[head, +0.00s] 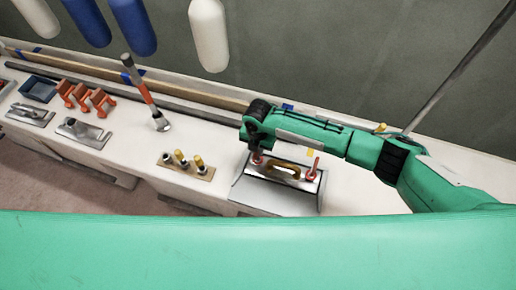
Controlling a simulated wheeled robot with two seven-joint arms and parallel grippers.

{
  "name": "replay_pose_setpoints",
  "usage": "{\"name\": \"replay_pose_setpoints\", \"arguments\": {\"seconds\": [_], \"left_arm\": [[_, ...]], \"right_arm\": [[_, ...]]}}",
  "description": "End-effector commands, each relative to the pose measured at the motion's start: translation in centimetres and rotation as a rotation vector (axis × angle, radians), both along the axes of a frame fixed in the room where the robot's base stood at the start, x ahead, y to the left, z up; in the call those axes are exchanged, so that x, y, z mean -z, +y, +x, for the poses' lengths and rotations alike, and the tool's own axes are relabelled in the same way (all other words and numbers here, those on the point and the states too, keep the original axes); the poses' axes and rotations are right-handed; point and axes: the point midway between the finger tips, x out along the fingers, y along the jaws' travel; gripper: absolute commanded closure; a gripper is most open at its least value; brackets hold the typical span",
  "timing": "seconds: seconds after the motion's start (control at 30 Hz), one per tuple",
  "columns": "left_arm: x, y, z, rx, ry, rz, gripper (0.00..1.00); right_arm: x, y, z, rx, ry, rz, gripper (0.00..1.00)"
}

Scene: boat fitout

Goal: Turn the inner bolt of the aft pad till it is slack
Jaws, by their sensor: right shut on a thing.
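A grey pad (277,197) sits on the white ledge right of the middle, with a brass-coloured handle-like fitting (284,170) on top. A red bolt (314,168) stands upright at its right end. My right gripper (257,156) reaches in from the right and points down at the pad's left end. It is shut on the bolt there, which is mostly hidden by the fingers. How far that bolt is turned cannot be told. My left gripper is not in view.
A wooden block (196,174) with yellow-topped pegs stands left of the pad. An orange-and-grey tool (147,95) stands tilted behind it. Orange clamps (85,98), a blue tray (38,88) and metal plates (82,132) are further left. White and blue fenders (208,35) hang behind.

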Motion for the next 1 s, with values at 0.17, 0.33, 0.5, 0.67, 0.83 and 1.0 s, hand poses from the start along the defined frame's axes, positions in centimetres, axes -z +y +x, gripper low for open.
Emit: {"name": "replay_pose_setpoints", "arguments": {"seconds": [0.17,0.33,0.5,0.67,0.83,1.0], "left_arm": [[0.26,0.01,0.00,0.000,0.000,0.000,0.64],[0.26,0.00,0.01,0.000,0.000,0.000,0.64],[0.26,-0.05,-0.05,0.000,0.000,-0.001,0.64],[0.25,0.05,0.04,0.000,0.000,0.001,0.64],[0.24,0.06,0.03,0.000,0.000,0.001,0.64],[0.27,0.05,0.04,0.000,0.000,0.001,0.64]], "right_arm": [[1.34,-0.37,-0.77,-0.001,0.015,-0.010,1.00],[1.34,-0.35,-0.77,-0.001,0.015,-0.010,0.79],[1.35,-0.45,-0.79,0.000,0.016,-0.013,0.67],[1.37,-0.59,-0.77,0.002,0.017,-0.015,0.67],[1.37,-0.68,-0.77,0.002,0.017,-0.017,0.67],[1.28,-0.76,-0.75,0.003,0.017,-0.019,0.67]]}}
